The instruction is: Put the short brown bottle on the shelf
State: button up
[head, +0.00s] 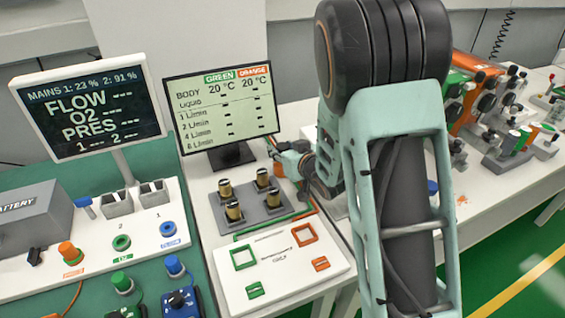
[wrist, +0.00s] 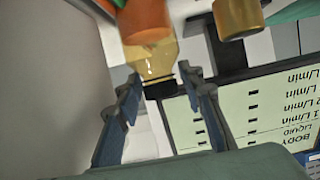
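The brown bottle (wrist: 148,50) is in the wrist view, with an orange-brown body, a pale amber shoulder and a black cap facing my camera. The top edge cuts off its far end. In the head view my gripper (head: 290,157) is just right of and below the temperature screen. An orange-brown patch at its tip may be the bottle. My arm hides much of the area to the right. I cannot make out the shelf.
The temperature screen (head: 222,107) is close by and also shows in the wrist view (wrist: 250,112). A white panel (head: 285,265) with green and orange squares is in front. Equipment (head: 475,100) crowds the right bench.

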jog(key=shift+c, duration=0.7)
grip_shut()
